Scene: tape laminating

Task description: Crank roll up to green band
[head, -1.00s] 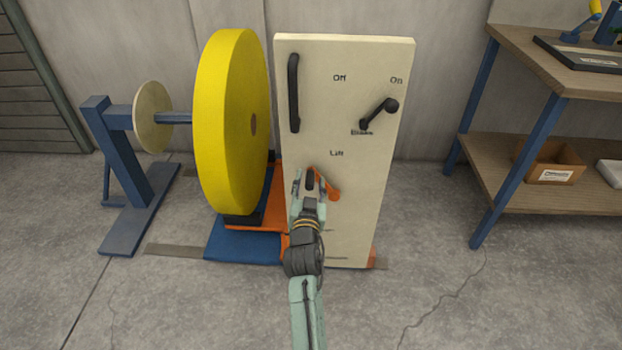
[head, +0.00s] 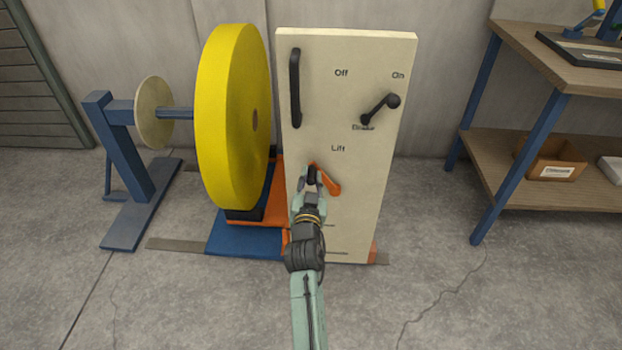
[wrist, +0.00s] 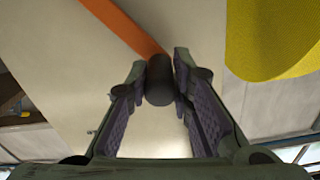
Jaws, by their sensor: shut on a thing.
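The big yellow roll (head: 235,120) stands upright at the left of the cream panel, above an orange and blue base. In the wrist view the roll (wrist: 272,38) is at the top right. On the panel, below the label "Lift", is an orange crank (head: 328,181) with a black handle knob. My gripper (head: 311,180) is at this crank, its fingers on either side of the knob. In the wrist view the fingers close on the black knob (wrist: 159,82), with the orange crank arm (wrist: 125,25) running to the upper left. No green band can be made out.
The cream panel (head: 355,110) also carries a black bar handle (head: 295,88) at upper left and a black lever (head: 380,108) near "On". A blue stand (head: 125,160) with a pale disc is at left. A wooden workbench (head: 560,60) is at right. Floor in front is clear.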

